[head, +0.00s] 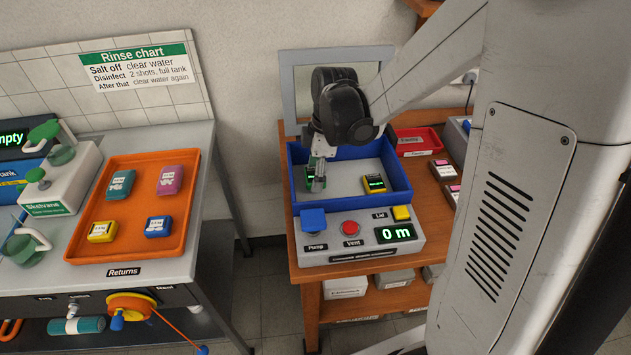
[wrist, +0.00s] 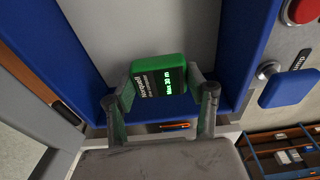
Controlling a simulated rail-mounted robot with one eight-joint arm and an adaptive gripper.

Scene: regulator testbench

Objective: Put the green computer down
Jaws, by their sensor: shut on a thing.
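The green computer (wrist: 158,70) is a small green block with a dark lit display, held between the two fingers of my gripper (wrist: 161,88) in the wrist view. In the head view my gripper (head: 317,176) points down into the left part of the blue-walled chamber (head: 400,178), and only a bit of green (head: 309,177) shows at its fingers. I cannot tell whether the computer touches the chamber's grey floor. A yellow computer (head: 374,184) with a lit display lies on that floor to the right of my gripper.
The chamber's raised lid (head: 302,90) stands behind it. In front are the blue Pump button (head: 313,221), red Vent button (head: 349,228), yellow Lid button (head: 401,213) and a display reading 0 m (head: 396,233). An orange Returns tray (head: 133,236) with several computers stands left. Floor around the yellow computer is clear.

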